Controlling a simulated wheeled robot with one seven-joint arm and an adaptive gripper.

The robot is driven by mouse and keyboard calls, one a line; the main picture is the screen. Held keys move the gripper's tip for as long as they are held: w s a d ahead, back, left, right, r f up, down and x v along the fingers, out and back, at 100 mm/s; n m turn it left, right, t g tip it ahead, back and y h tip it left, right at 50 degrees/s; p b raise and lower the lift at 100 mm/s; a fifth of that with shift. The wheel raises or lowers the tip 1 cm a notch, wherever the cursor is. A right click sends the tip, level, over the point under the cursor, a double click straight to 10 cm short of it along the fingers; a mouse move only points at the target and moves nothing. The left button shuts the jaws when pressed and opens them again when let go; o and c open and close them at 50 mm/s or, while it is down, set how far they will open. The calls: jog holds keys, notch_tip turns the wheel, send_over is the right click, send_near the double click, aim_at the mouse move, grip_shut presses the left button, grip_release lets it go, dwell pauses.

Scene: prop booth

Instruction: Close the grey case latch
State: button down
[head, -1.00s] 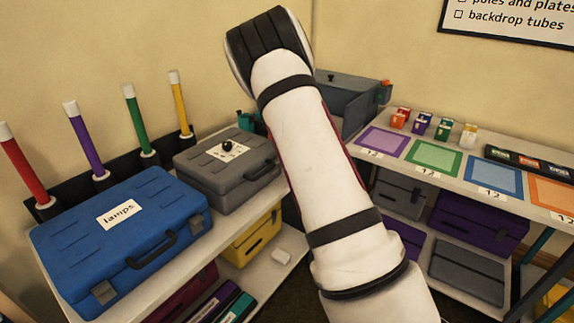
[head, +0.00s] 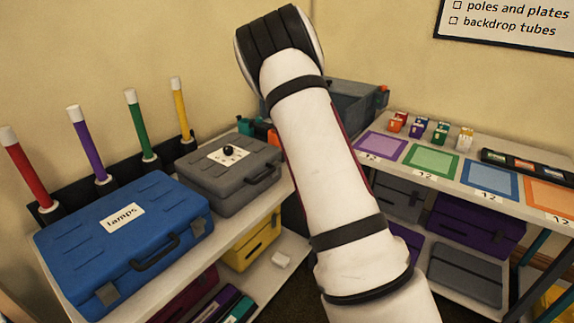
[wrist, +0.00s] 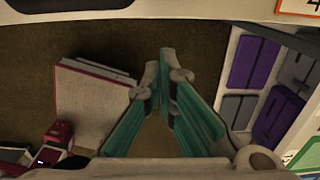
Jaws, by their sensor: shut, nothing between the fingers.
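The grey case (head: 228,190) lies on the left shelf's top, to the right of the blue case, with its lid down. It has a dark handle on its front and a white label with a black knob on its lid. I cannot make out its latch at this size. My gripper (wrist: 160,58) shows in the wrist view with its teal fingers together at the tips and nothing between them, above brown floor. In the head view my white arm hides the gripper. The grey case is not recognisable in the wrist view.
The blue "lamps" case (head: 125,240) sits beside the grey case. Several coloured tubes stand behind it. Small orange (head: 262,130) and teal items stand behind the grey case. The right shelf holds coloured mats and, below, a purple case (head: 478,226). Brown floor (wrist: 100,45) is open beneath my gripper.

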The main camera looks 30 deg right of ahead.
notch_tip(320, 180, up, 9)
jog(key=w, duration=0.2)
jog(key=shift+w+a+r+b, duration=0.15)
jog(key=shift+a+r+b, duration=0.05)
jog(key=shift+a+b, duration=0.2)
jog(key=s+a+r+n+t+y+p, duration=0.1)
jog(key=s+a+r+n, duration=0.7)
jog(key=s, duration=0.2)
jog(key=s+a+r+n+t+y+p, duration=0.1)
jog(key=s+a+r+n+p, duration=0.1)
jog(key=s+a+r+n, duration=0.65)
jog(key=s+a+f+n+t+h+p, duration=0.1)
jog(key=s+a+n, duration=0.3)
jog(key=s+n, duration=0.3)
jog(key=s+a+f+n+t+h+p, duration=0.1)
jog(key=s+a+n, duration=0.3)
jog(key=s+n, duration=0.4)
jog(key=s+f, duration=0.1)
jog(key=s, duration=0.6)
jog(key=shift+a+f, duration=0.15)
